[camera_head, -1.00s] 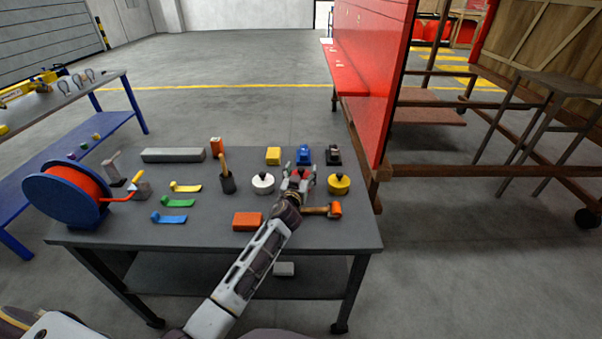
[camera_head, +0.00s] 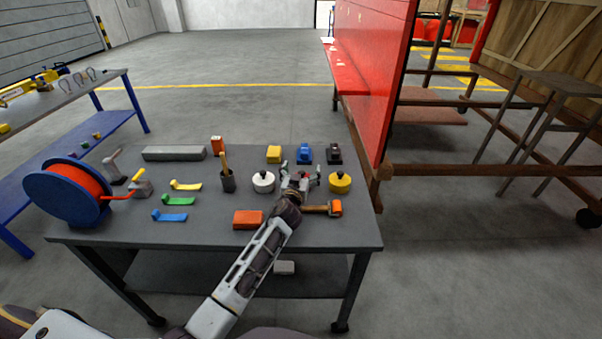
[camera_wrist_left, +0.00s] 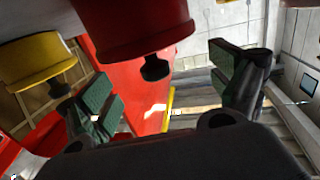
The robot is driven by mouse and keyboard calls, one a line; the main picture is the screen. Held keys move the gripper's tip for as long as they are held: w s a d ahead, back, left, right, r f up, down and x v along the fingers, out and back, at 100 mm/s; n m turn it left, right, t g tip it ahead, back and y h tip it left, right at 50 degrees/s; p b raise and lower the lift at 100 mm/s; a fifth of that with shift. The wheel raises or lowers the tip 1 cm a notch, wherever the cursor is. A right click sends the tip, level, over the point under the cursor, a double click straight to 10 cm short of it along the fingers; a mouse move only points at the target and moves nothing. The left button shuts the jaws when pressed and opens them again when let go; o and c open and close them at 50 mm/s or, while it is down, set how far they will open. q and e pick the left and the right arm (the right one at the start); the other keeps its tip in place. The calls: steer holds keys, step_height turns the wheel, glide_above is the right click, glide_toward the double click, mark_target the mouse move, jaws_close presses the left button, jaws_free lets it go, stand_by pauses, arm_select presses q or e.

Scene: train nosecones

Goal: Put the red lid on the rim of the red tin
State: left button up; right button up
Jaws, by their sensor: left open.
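In the left wrist view, which looks upside down, the red tin (camera_wrist_left: 118,12) shows at the top, with the red lid (camera_wrist_left: 135,42) against its rim. The lid looks shifted a little to the right of the tin; I cannot tell if it is fully seated. Its black knob (camera_wrist_left: 155,68) points away from the tin. My left gripper (camera_wrist_left: 168,88) is open, its green pads on either side of the knob and apart from it. In the head view my left gripper (camera_head: 301,174) stands over the table between the white and yellow tins and hides most of the red tin.
The white tin (camera_head: 263,184) and yellow tin (camera_head: 340,184) stand close on either side. A hammer (camera_head: 322,208) and an orange-red block (camera_head: 248,219) lie in front. Yellow, blue and black items (camera_head: 304,155) stand behind. A cable reel (camera_head: 65,191) is at the left.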

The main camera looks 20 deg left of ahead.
arm_select(q)
steer(key=shift+f, duration=0.3)
arm_select(e)
steer(key=shift+r, duration=0.2)
arm_select(q)
steer(key=shift+r+p, duration=0.6)
steer(key=shift+p, duration=0.15)
steer(key=shift+s, duration=0.7)
steer(key=shift+s+d+r, duration=0.1)
steer(key=shift+s, duration=0.7)
steer(key=shift+s+d, duration=0.1)
steer(key=shift+s, duration=0.95)
steer(key=shift+s+d+r+b, duration=0.15)
steer(key=shift+s+b, duration=0.25)
steer(key=shift+s, duration=1.1)
steer(key=shift+s+d+r, duration=0.15)
steer(key=shift+s, duration=1.75)
arm_select(e)
steer(key=shift+s+a+f, duration=0.1)
steer(key=shift+a, duration=0.1)
arm_select(q)
steer(key=shift+s, duration=0.1)
arm_select(e)
steer(key=shift+s+d, duration=0.1)
steer(key=shift+s, duration=0.05)
